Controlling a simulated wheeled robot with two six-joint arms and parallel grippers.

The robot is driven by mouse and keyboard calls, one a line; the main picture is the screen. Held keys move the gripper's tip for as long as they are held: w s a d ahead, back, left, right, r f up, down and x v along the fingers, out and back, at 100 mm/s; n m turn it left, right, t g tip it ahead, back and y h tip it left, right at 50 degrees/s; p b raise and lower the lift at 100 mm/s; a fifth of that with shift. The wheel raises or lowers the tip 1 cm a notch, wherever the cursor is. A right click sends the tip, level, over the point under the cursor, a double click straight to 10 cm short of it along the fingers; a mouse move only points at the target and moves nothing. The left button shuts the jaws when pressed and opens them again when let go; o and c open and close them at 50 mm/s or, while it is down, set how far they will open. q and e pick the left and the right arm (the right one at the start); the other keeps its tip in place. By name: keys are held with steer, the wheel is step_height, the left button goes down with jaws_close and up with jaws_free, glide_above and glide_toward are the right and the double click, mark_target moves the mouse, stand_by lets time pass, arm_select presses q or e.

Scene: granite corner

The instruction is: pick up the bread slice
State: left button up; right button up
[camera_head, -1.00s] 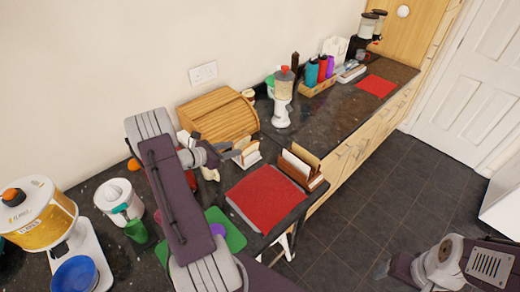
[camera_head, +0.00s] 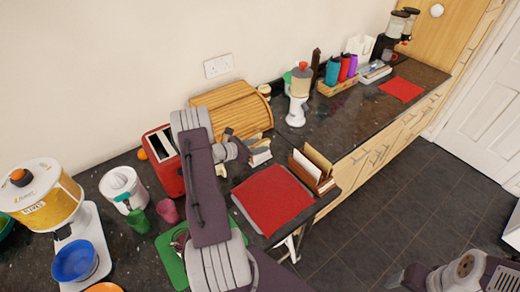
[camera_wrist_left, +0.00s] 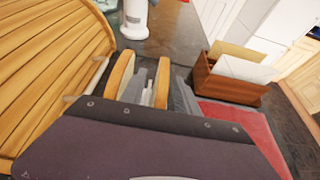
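Two upright bread slices with brown crusts stand side by side in the left wrist view, the left one (camera_wrist_left: 122,76) and the right one (camera_wrist_left: 162,82). In the head view, bread (camera_head: 259,152) shows in a pale rack beside the bread box. My left gripper (camera_wrist_left: 160,92) is at the slices, its grey fingers seeming to lie either side of the right slice. I cannot tell whether they press on it. In the head view the left gripper (camera_head: 243,152) partly hides the bread. My right gripper (camera_head: 396,280) is low at the right, over the floor; its opening is unclear.
The wooden bread box (camera_head: 232,108) stands close behind the left gripper. A brown holder (camera_head: 312,168) with pale cards and a red mat (camera_head: 272,199) lie to the right. A red toaster (camera_head: 164,160) is left of my arm.

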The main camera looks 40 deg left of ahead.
mark_target(266, 145)
arm_select(q)
steer(key=x, duration=0.3)
steer(key=shift+w+d+p, duration=0.15)
steer(key=shift+w+p, duration=0.15)
steer(key=shift+p, duration=0.05)
steer(key=shift+w+f, duration=0.1)
steer(key=shift+f, duration=0.05)
jaws_close()
arm_select(e)
steer(key=shift+r, duration=0.7)
arm_select(q)
step_height(266, 145, up, 10)
steer(key=shift+r+b, duration=0.1)
steer(key=shift+b, duration=0.8)
arm_select(e)
steer(key=shift+f, duration=0.85)
